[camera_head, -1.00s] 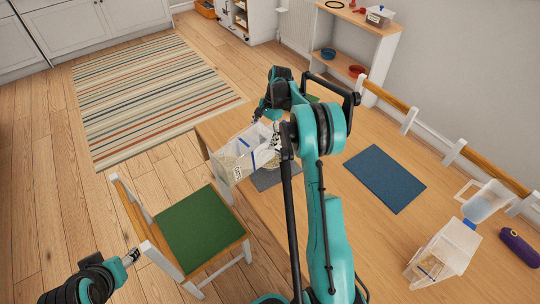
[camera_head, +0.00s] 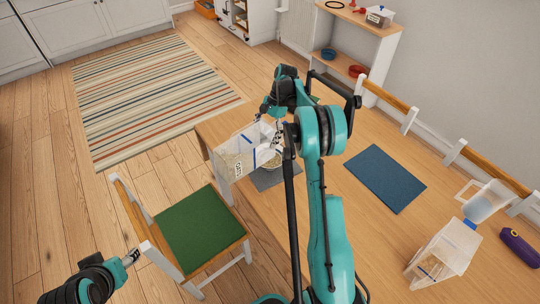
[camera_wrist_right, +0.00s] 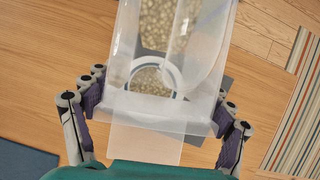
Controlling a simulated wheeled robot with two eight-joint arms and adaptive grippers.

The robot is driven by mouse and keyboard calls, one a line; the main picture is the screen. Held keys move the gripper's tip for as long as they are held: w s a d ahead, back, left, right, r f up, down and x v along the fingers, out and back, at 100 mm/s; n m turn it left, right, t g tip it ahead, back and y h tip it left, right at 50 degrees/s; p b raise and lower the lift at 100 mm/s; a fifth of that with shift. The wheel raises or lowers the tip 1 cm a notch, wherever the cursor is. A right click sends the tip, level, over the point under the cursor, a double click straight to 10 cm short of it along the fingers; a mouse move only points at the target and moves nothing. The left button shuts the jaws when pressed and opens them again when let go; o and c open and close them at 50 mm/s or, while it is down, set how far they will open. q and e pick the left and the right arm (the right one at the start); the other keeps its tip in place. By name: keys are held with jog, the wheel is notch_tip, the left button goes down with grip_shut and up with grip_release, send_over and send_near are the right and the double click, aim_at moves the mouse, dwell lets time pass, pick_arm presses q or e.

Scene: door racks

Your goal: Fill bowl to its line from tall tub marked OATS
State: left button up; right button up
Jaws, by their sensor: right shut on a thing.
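My right gripper (camera_wrist_right: 158,125) is shut on the clear tall tub marked OATS (camera_head: 234,162); its fingers sit on both sides of the tub in the right wrist view (camera_wrist_right: 198,50). The tub is tilted over the far left part of the table, with pale flakes inside. A round bowl (camera_wrist_right: 152,82) shows through and below the tub in the wrist view, with flakes in it. My arm and the tub partly hide the bowl in the head view (camera_head: 270,159); its fill line cannot be made out. My left gripper (camera_head: 131,257) is away at lower left, too small to read.
The bowl is on a grey mat (camera_head: 264,181). A blue mat (camera_head: 385,178) lies bare on the table (camera_head: 345,225). At the right are another clear tub (camera_head: 443,256), a clear jug (camera_head: 485,203) and a purple cylinder (camera_head: 520,246). A green-seated chair (camera_head: 202,227) stands beside the table.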

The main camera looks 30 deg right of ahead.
jog(key=shift+w+d+g+y+b, duration=0.15)
jog(key=shift+d+y+b, duration=0.1)
jog(key=shift+d+y, duration=0.4)
jog(key=shift+w+d+g+y+b, duration=0.1)
jog(key=shift+d+g+y+b, duration=0.1)
jog(key=shift+d+y, duration=0.45)
dwell(1.6)
jog(key=shift+a, duration=0.1)
dwell(0.7)
